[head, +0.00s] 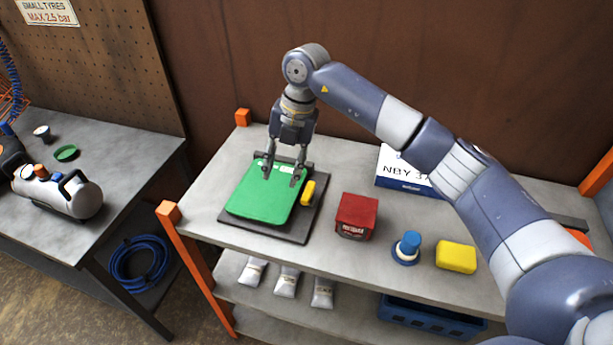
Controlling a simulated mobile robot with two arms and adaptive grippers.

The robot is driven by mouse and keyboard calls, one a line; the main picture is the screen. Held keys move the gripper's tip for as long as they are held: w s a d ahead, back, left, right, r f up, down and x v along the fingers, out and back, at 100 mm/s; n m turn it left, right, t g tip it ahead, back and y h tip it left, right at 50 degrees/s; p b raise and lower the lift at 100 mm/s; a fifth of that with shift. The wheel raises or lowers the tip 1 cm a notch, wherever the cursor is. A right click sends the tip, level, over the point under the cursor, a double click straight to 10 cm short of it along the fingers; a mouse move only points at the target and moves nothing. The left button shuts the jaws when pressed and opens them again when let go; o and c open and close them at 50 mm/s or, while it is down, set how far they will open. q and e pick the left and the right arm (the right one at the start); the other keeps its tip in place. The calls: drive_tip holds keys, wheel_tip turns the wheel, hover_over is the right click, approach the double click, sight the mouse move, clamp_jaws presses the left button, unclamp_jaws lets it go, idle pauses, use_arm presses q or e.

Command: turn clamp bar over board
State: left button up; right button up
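A green board (262,196) lies flat on a dark base plate (270,231) on the shelf top. A short yellow piece (307,192), which looks like the clamp bar, sits at the right edge of the board, running along that edge. I cannot tell whether it overlaps the board. My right gripper (280,180) points down over the upper right part of the board, fingers apart and with nothing between them. Its right finger is just left of the yellow piece. I cannot tell whether the fingertips touch the board. My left gripper is not in view.
A red box (356,216), a blue knob-like part (407,247) and a yellow block (456,257) stand right of the base plate. A white-and-blue sign (404,172) is behind, partly hidden by my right arm. Orange posts (170,214) edge the shelf.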

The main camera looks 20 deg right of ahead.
sight(309, 188)
drive_tip(key=w+d+r+m+h, duration=0.1)
drive_tip(key=d+r+h, duration=0.15)
drive_tip(key=d, duration=0.45)
drive_tip(key=f+p, duration=0.1)
drive_tip(key=f, duration=0.2)
drive_tip(key=f+p, duration=0.1)
drive_tip(key=f, duration=0.2)
drive_tip(key=f+p, duration=0.1)
drive_tip(key=f, duration=0.2)
drive_tip(key=shift+a+f+p, duration=0.25)
drive_tip(key=shift+p, duration=0.15)
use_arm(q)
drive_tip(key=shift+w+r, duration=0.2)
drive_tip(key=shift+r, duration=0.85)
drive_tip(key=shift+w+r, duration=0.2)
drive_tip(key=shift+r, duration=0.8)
use_arm(e)
drive_tip(key=shift+f, duration=0.75)
drive_tip(key=shift+w, duration=0.1)
clamp_jaws()
